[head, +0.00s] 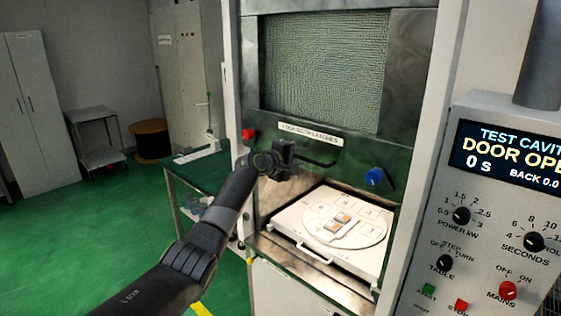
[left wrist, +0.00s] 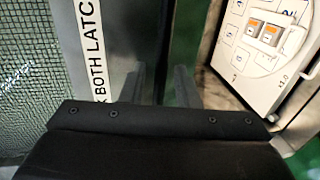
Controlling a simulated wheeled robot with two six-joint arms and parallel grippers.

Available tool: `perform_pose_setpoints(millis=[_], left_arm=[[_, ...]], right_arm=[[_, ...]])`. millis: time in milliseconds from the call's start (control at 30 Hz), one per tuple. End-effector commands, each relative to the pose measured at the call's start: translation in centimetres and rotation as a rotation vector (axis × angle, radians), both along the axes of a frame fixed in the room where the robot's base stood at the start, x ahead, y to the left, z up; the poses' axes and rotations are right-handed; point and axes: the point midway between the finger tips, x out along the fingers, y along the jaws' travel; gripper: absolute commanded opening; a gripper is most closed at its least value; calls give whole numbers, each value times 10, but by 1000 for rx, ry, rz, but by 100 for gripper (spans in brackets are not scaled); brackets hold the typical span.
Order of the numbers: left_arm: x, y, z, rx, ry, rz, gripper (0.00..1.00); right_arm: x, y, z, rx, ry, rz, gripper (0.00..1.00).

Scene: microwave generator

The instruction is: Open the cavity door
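The cavity door (head: 400,75) is a dark metal panel with a mesh window and stands raised, with the cavity open below it. A label about locking both latches runs along its lower edge. A dark door handle (head: 320,162) is under the label. My left gripper (head: 287,158) is at the handle's left end; in the left wrist view its fingers (left wrist: 159,85) stand apart with a dark bar between them, seemingly the handle. A red latch knob (head: 248,134) is at left and a blue latch knob (head: 374,176) at right. My right gripper is not in view.
A white tray (head: 283,219) with a round plate and small samples sits in the cavity opening below the door. The control panel (head: 481,225) at right has a display reading DOOR OPEN. A green-topped bench (head: 196,166) stands left; the green floor there is largely clear.

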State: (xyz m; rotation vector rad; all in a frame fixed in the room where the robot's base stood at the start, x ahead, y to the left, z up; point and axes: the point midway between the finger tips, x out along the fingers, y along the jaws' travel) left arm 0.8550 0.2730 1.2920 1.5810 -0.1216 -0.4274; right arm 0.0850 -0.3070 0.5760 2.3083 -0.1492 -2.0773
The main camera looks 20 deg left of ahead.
Motion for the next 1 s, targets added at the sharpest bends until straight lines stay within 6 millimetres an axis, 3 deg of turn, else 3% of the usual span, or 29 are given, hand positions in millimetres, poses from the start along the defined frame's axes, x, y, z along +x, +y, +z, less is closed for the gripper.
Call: perform_pose_setpoints(millis=[467,1000], left_arm=[[-44,17,7,5,-3,2,28],[-119,45,22,6,-2,4,28]], right_arm=[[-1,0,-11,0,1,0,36],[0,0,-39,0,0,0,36]])
